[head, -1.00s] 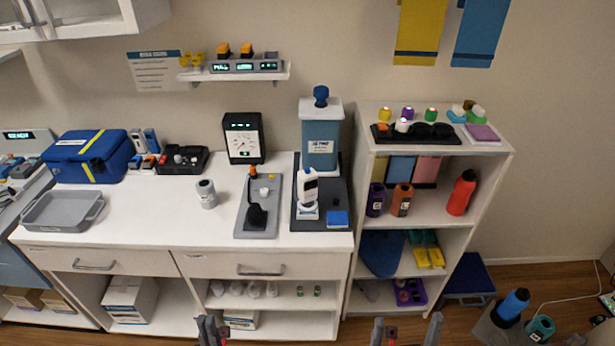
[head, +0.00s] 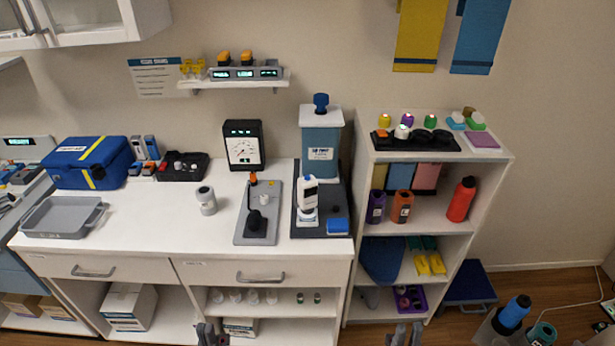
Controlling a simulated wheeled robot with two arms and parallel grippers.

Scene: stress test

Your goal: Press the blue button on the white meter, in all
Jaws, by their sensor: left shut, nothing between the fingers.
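The white meter (head: 307,194) stands upright on a dark grey base (head: 322,231) on the counter, with a small dark display near its top. My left gripper (head: 211,334) is at the bottom edge, below the counter front and left of the meter, shut and empty. My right gripper (head: 408,333) is at the bottom edge, right of and below the meter. Its fingers are close together, partly cut off by the frame. Both are well apart from the meter.
A teal dispenser (head: 320,155) stands behind the meter. A grey plate (head: 257,232) with a black-handled device lies at its left, with a black gauge box (head: 243,145) behind. A white shelf unit (head: 360,262) rises to the right. The counter's left middle (head: 150,215) is clear.

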